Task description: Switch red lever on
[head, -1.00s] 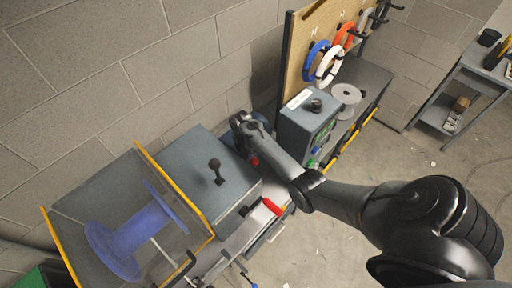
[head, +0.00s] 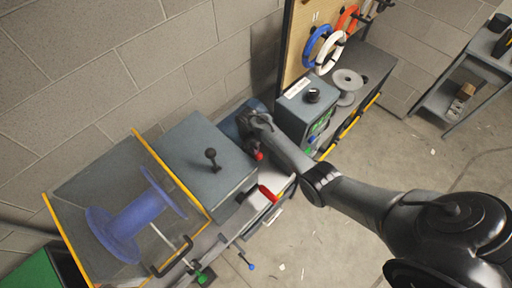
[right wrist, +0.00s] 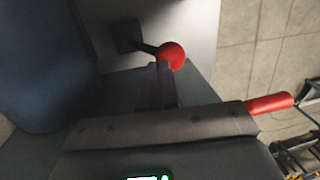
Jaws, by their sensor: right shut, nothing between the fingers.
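A lever with a round red ball knob (right wrist: 171,55) sticks out from a dark mount on a grey box in the right wrist view. The knob also shows in the head view (head: 259,156). My right gripper (right wrist: 161,68) is shut and empty, its fingertips at the underside of the knob. Whether they touch it I cannot tell. In the head view my right gripper (head: 256,147) comes down beside the grey machine, partly hidden by its own wrist. A separate red handle (head: 267,193) lies on the rail nearer the front; it also shows in the right wrist view (right wrist: 270,103). My left gripper is not in view.
A grey box with a black lever (head: 211,158) stands left of my gripper. A control box (head: 296,112) stands close on its right. A blue spool (head: 135,225) sits in a yellow-edged guard at the left.

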